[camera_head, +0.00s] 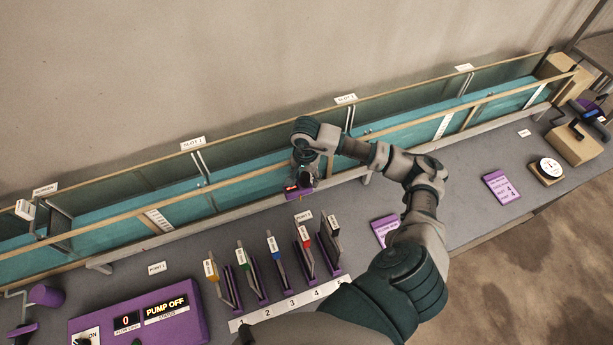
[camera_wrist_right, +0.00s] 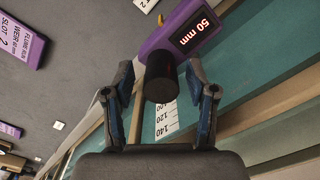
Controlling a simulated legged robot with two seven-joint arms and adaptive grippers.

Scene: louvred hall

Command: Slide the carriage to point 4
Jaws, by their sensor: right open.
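The purple carriage (camera_head: 297,189) sits at the flume's front rail in the middle of the head view. In the right wrist view the carriage (camera_wrist_right: 188,30) has a red display reading 50 mm and a black cylindrical knob (camera_wrist_right: 161,78). My right gripper (camera_head: 305,172) is above the carriage. In the wrist view the open fingers of my right gripper (camera_wrist_right: 160,72) stand either side of the knob, with gaps visible. A small white label (camera_head: 303,216) lies in front of the carriage. Another label (camera_head: 525,133) lies far right; its number is unreadable. My left gripper is out of view.
The long flume with teal water (camera_head: 440,122) runs along the wall. Several upright coloured gates (camera_head: 275,255) stand in purple holders in front. A purple pump panel (camera_head: 140,318) reads PUMP OFF. A round gauge (camera_head: 550,167) and wooden block (camera_head: 575,145) are at right.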

